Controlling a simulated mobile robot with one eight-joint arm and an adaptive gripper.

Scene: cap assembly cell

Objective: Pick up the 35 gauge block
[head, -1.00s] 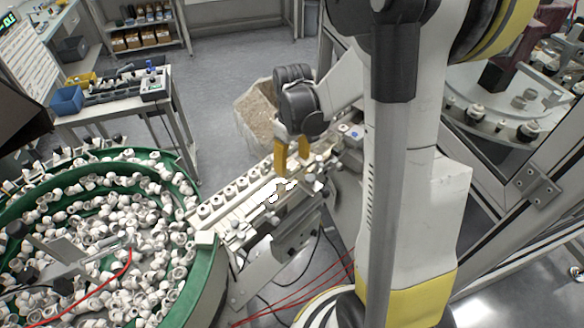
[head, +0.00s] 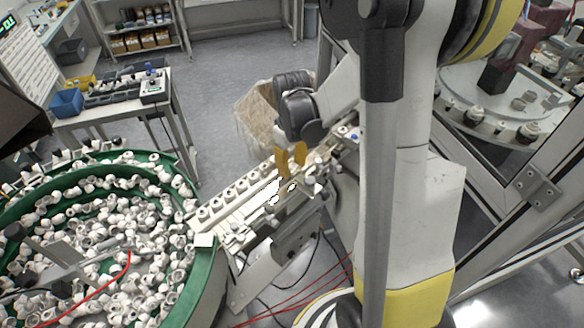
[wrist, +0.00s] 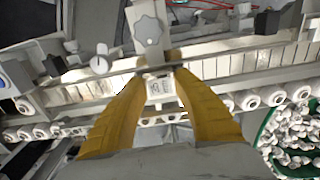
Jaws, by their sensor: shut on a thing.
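My gripper (head: 291,170) is low over the inclined conveyor rail, its yellow fingers pointing down. In the wrist view, the fingertips of my gripper (wrist: 159,70) are shut on a small pale block, the 35 gauge block (wrist: 160,87), which shows between the fingers. Its face bears a small dark marking too blurred to read. In the head view the block is hidden by the fingers and the bright rail, and I cannot tell whether it is clear of the rail.
A row of white caps stands along the rail (head: 228,193), close to the fingers. A grey star knob (wrist: 149,30) on a bracket is just beyond the fingertips. A green bowl feeder (head: 205,290) full of white parts stands at left. A bin (head: 257,112) stands behind the rail.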

